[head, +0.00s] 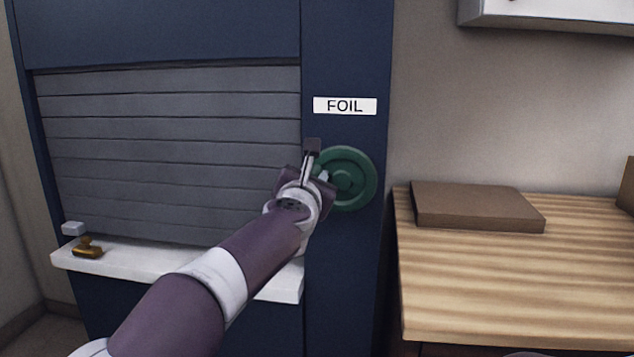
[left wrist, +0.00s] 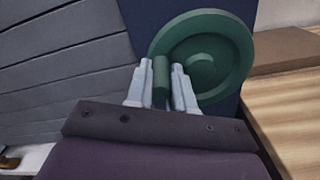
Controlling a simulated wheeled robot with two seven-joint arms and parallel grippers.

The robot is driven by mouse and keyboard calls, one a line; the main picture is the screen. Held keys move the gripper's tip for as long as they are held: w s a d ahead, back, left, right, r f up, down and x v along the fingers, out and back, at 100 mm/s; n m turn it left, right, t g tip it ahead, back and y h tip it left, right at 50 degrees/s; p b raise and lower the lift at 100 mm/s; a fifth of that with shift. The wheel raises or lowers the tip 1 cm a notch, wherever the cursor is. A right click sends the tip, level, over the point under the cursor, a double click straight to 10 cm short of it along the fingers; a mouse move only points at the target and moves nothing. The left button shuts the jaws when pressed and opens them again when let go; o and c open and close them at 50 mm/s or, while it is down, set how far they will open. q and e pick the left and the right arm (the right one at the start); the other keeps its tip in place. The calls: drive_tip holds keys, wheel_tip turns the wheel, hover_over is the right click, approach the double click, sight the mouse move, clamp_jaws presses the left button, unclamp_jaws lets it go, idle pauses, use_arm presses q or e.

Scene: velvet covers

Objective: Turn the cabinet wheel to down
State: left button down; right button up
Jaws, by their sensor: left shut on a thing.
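The green cabinet wheel (head: 363,182) is mounted on the dark blue cabinet post (head: 346,270), below a white FOIL label (head: 345,106). My left gripper (head: 324,174) reaches it from the lower left and covers part of its left side. In the left wrist view, the wheel (left wrist: 222,50) has a raised hub and a short green handle (left wrist: 160,80) at its rim. My left gripper (left wrist: 161,85) is shut on that handle, one finger on each side. My right gripper is not in view.
A grey slatted shutter (head: 170,150) fills the cabinet front. A white ledge (head: 150,265) below it holds a brass stamp-like object (head: 87,248) and a small pale block (head: 73,228). A wooden counter (head: 500,290) with a flat brown box (head: 475,206) stands right.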

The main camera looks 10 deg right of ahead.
use_arm(q)
drive_tip(key=shift+w+a+f+n+b, duration=0.15)
drive_tip(key=shift+f+n+b, duration=0.3)
drive_tip(key=shift+n, duration=0.35)
drive_tip(key=shift+f, duration=0.1)
drive_tip(key=c, duration=1)
unclamp_jaws()
drive_tip(key=shift+s+a+b, duration=0.15)
drive_tip(key=shift+s+b, duration=0.25)
drive_tip(key=shift+s, duration=0.15)
drive_tip(key=b+v, duration=0.2)
drive_tip(key=v, duration=0.9)
drive_tip(key=shift+s+a, duration=0.1)
drive_tip(key=shift+s, duration=0.2)
